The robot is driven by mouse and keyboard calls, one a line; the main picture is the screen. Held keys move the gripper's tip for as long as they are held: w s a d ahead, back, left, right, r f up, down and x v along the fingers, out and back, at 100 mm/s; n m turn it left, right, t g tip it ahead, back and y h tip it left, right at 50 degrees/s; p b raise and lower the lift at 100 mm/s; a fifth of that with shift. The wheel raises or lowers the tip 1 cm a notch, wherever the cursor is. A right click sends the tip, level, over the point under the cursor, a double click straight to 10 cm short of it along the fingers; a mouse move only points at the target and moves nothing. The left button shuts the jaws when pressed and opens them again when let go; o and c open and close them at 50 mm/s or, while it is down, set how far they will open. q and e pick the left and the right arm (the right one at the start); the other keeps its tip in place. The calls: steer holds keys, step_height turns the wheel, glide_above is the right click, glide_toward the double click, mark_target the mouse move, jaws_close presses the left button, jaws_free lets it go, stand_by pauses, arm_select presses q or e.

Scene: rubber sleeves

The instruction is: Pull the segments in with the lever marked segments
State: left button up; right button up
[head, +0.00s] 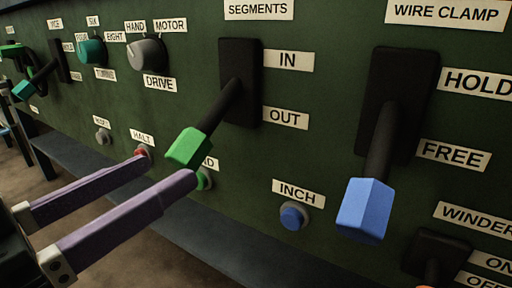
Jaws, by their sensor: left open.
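The segments lever (220,103) is a black shaft with a green block handle (189,147), set in a black slot plate under the SEGMENTS label (258,9). The plate has an IN label (287,60) at its upper right and an OUT label (285,118) at its lower right. The lever tilts down and left out of the panel. My left gripper (170,165) reaches in from the lower left with two long purple fingers. It is open and empty. The upper finger's tip is near the red button and the lower finger's tip is just below the green handle; whether it touches cannot be told.
A wire clamp lever with a blue handle (364,208) stands to the right, above the winder switch (437,255). A blue INCH button (293,216), a red HALT button (142,152), and a grey knob (147,54) are nearby. Clear panel lies between the segments and wire clamp levers.

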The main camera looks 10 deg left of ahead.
mark_target(209, 144)
arm_select(q)
steer(key=b+x, duration=0.2)
steer(key=x, duration=0.4)
steer(key=shift+w+b, duration=0.3)
steer(key=shift+w, duration=0.05)
steer(key=shift+x, duration=0.8)
steer(key=shift+d, duration=0.1)
jaws_close()
stand_by(0.3)
